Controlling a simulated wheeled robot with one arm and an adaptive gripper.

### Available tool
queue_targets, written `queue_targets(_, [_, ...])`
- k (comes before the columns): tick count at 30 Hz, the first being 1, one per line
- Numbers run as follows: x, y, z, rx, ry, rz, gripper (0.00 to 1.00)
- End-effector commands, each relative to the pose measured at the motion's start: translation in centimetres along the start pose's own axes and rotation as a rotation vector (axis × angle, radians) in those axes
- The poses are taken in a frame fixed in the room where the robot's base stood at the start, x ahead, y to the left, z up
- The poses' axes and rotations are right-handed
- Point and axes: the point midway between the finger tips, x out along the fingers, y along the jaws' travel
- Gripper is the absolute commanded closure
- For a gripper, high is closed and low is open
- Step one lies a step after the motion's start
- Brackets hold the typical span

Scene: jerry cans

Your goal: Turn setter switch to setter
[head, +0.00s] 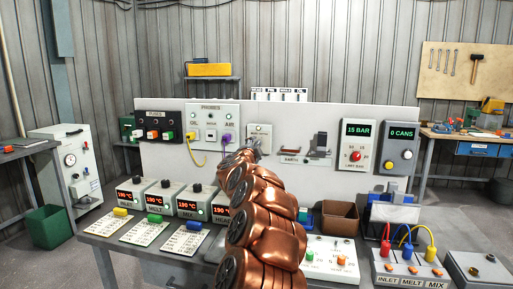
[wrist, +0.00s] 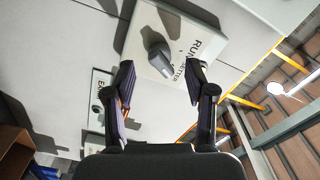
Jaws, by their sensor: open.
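The setter switch plate (wrist: 206,30) is a pale box with the words RUN and SETTER on it, seen tilted in the wrist view. Its dark grey knob (wrist: 159,58) sticks out between my two fingers. My gripper (wrist: 161,74) is open, with one finger on each side of the knob and nothing held. I cannot tell whether a finger touches the knob. In the head view the plate (head: 259,130) is on the grey upright panel, partly hidden by my gripper (head: 252,147) and copper-coloured arm. The knob is hidden there.
The EARTH unit (head: 291,160) is just right of the switch, and the PROBES box (head: 209,135) with its cables is to the left. Heater boxes (head: 194,201) stand on the bench below. The panel between the fittings is bare.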

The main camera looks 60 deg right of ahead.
Motion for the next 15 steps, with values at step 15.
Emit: queue_targets(15, [-5.8,0.0,-0.1,0.002,0.0,0.001,0.45])
